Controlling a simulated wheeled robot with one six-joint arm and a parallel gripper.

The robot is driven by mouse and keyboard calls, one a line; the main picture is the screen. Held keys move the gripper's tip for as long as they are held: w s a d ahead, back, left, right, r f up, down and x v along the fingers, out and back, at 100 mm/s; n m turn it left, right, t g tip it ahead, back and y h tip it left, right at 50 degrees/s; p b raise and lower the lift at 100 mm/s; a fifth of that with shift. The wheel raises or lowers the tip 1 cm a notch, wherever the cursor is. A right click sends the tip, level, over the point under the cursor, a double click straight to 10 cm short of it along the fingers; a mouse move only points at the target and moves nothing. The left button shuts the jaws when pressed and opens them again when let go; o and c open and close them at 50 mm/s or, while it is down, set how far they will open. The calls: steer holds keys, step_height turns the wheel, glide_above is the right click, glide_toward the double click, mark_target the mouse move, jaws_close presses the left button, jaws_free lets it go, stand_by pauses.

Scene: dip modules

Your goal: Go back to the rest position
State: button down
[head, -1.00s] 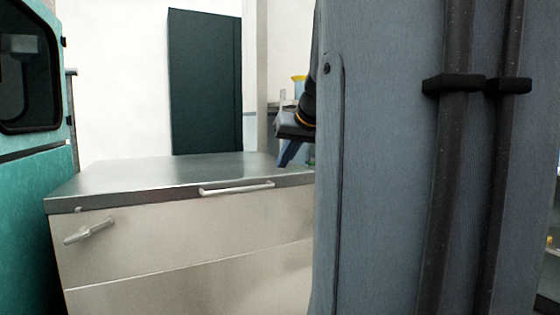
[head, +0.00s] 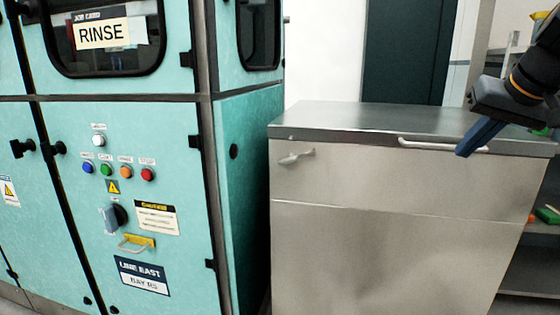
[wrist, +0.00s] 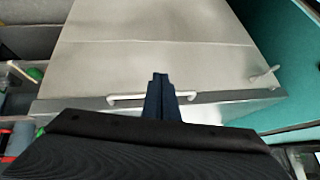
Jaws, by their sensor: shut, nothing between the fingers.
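My gripper (head: 482,136) is at the upper right of the head view, with dark blue fingers pointing down and to the left. It is shut and empty. In the wrist view its fingers (wrist: 160,84) are together in the middle, seen over the metal cabinet's bar handle. In the head view the fingertips overlap the right end of the handle (head: 428,142); whether they touch it cannot be told.
A steel-topped cabinet (head: 390,215) stands in the middle to right. A teal machine (head: 100,240) marked RINSE, with coloured buttons and a rotary switch, fills the left. Shelves (head: 535,255) with small coloured items are at the far right.

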steer(key=s+a+f+n+g+y, duration=0.1)
steer(key=s+a+f+n+g, duration=0.1)
steer(key=a+f, duration=0.6)
steer(key=s+a+f+n+g+y, duration=0.15)
steer(key=a+f, duration=0.25)
steer(key=a, duration=0.9)
steer(key=s+a+f+n+g+h, duration=0.2)
steer(key=s+a+f+n+g, duration=0.15)
steer(key=s+a+f, duration=0.7)
steer(key=s+d+r+m+p, duration=0.3)
steer(key=d+r+p, duration=0.5)
steer(key=p, duration=0.9)
step_height(320, 180, up, 3)
steer(key=shift+d+r+p, duration=0.1)
steer(key=shift+d+p, duration=0.2)
steer(key=shift+p, duration=0.1)
